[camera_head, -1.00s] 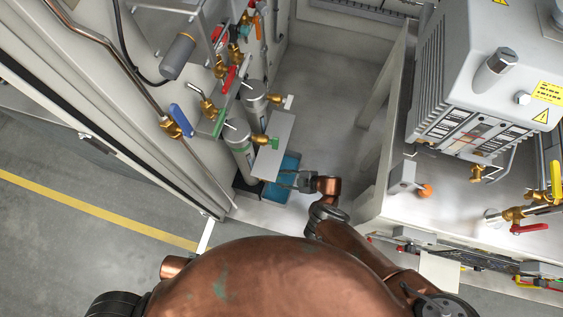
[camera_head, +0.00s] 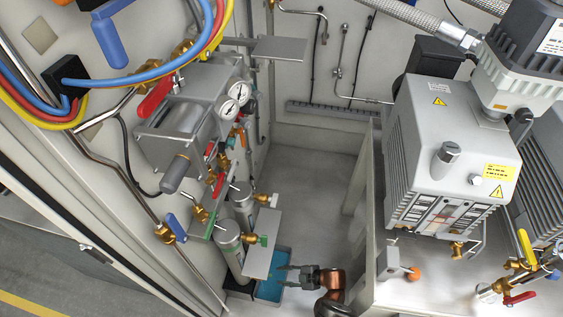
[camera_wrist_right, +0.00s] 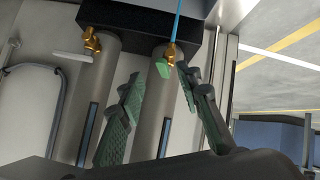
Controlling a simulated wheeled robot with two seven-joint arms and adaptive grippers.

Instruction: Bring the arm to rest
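My right gripper (camera_head: 281,276) is low in the head view, beside a blue tray (camera_head: 272,290) on the cabinet floor. In the right wrist view its two green-padded fingers (camera_wrist_right: 160,80) stand apart with a gap between them. No held object shows there. Beyond the gap is a metal cylinder with a brass valve and a green handle (camera_wrist_right: 188,86). I cannot tell whether a finger touches it. My left gripper is not in view.
Upright cylinders (camera_head: 231,247) with valves and a flat grey plate (camera_head: 262,244) stand left of the right gripper. A large grey vacuum pump (camera_head: 452,140) stands on a raised block at the right. The floor between (camera_head: 310,195) is clear.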

